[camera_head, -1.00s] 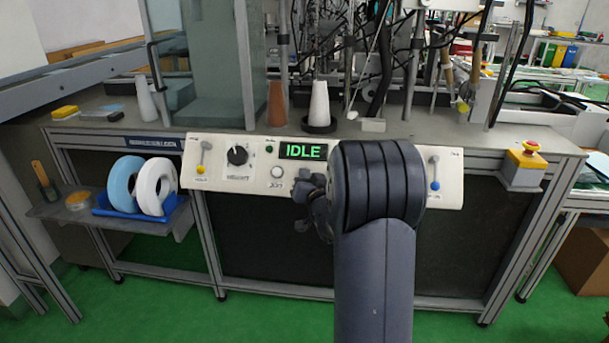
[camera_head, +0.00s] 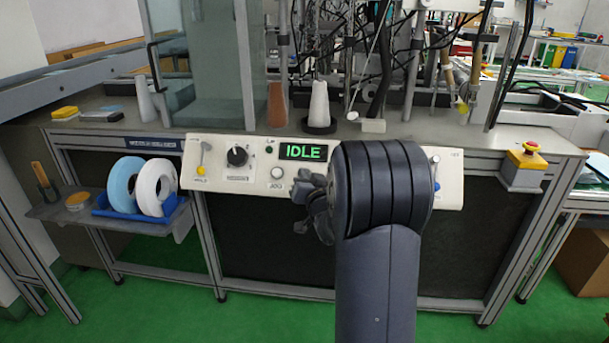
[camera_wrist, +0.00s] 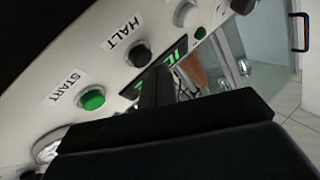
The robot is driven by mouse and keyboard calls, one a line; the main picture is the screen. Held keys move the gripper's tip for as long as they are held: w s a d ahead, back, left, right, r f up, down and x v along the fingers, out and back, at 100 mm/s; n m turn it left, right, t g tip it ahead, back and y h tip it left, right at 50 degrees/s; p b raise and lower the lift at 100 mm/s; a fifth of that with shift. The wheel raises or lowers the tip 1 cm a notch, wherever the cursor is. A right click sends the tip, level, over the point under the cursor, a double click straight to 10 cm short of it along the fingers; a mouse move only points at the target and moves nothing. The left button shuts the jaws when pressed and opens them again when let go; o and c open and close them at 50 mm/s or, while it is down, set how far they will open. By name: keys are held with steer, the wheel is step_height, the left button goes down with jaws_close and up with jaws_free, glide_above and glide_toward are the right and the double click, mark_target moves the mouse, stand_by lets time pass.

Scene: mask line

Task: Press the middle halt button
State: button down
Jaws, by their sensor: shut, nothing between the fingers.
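The halt button (camera_wrist: 140,55) is a dark round button beside the printed word HALT in the wrist view. It sits between the green start button (camera_wrist: 92,98) and a white button (camera_wrist: 186,13). In the head view the halt button is hidden behind my gripper and arm. My gripper (camera_head: 306,191) is shut and empty in front of the white control panel (camera_head: 225,181), right of the white jog button (camera_head: 278,173). In the wrist view its dark fingers (camera_wrist: 156,86) show just below the halt button, overlapping the display. They appear apart from the button.
The green-lit display (camera_head: 303,152) reads IDLE. A black knob (camera_head: 237,156) and yellow-tipped lever (camera_head: 201,160) are on the panel's left, a blue-tipped lever (camera_head: 435,172) on its right. A red-and-yellow emergency button (camera_head: 529,152) stands far right. White and orange cones stand on the bench above.

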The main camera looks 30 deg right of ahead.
steer(key=shift+r, duration=0.1)
steer(key=s+a+r, duration=0.1)
steer(key=s+a+r+p, duration=0.1)
steer(key=s+r, duration=0.1)
steer(key=shift+s+a, duration=0.1)
stand_by(0.4)
stand_by(0.6)
steer(key=s+r+p, duration=0.1)
steer(key=s+a+r+p, duration=0.1)
steer(key=p, duration=0.1)
steer(key=shift+s+a+r, duration=0.2)
steer(key=shift+a+r, duration=0.1)
stand_by(0.5)
